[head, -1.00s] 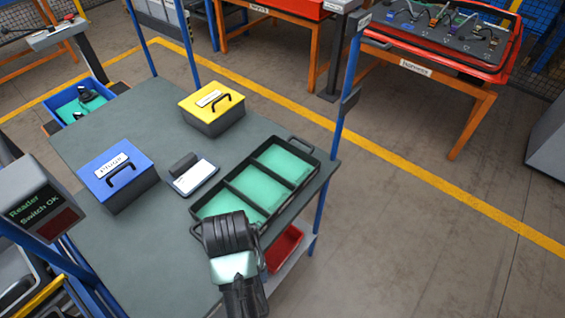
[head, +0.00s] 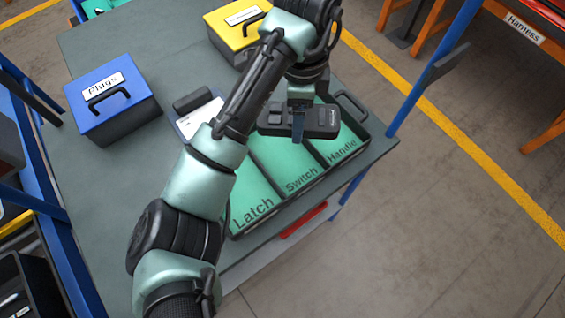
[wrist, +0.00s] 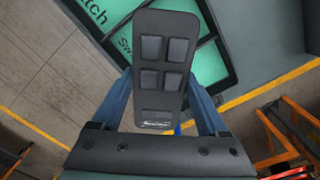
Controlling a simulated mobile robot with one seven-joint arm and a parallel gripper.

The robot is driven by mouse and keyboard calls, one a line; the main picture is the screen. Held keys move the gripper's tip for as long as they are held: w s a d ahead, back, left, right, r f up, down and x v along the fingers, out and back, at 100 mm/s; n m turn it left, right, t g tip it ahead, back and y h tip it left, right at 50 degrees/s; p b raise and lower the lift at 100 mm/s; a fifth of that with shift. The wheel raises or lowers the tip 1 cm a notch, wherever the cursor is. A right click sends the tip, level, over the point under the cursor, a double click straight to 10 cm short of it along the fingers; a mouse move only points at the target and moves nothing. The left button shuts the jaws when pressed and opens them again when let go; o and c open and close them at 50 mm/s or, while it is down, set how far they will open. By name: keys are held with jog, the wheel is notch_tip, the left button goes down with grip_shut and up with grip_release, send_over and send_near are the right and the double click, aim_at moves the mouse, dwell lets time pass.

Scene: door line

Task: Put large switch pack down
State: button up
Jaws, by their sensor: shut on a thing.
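The large switch pack (head: 318,118) is a flat black oblong with several dark square buttons, seen face-on in the wrist view (wrist: 160,60). My gripper (head: 299,124) is shut on it, with a blue finger on each side in the wrist view (wrist: 160,95). The pack is above the far part of the black parts tray (head: 352,158). The tray has green-floored compartments marked Latch (head: 252,200), Switch (head: 290,168) and Handle (head: 343,148). The pack and arm hide the tray's far side, and I cannot tell how high the pack is above it.
A blue Plugs box (head: 115,100) and a yellow-lidded box (head: 236,25) stand on the grey table (head: 100,190). A small device with a white face (head: 196,118) lies left of the tray. A blue post (head: 430,75) rises by the table's right edge.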

aim_at(283, 117)
jog(key=m+b, duration=0.1)
jog(key=f+m+b, duration=0.1)
jog(key=m, duration=0.1)
jog(key=a+m+b, duration=0.1)
jog(key=m, duration=0.1)
jog(key=shift+w+a+f, duration=0.1)
jog(key=shift+w+f, duration=0.1)
jog(key=shift+f, duration=0.1)
jog(key=m, duration=0.1)
jog(key=a+m+b, duration=0.1)
jog(key=m+b, duration=0.1)
jog(key=m, duration=0.1)
jog(key=shift+s+a+f, duration=0.15)
jog(key=shift+s+a, duration=0.05)
jog(key=shift+s, duration=0.05)
jog(key=shift+a+f+m+b, duration=0.1)
jog(key=shift+f+m+b, duration=0.05)
jog(key=shift+m+b, duration=0.25)
notch_tip(283, 117, down, 10)
jog(key=shift+r+b, duration=0.25)
jog(key=shift+b, duration=0.4)
jog(key=shift+f, duration=0.15)
jog(key=o, duration=1.4)
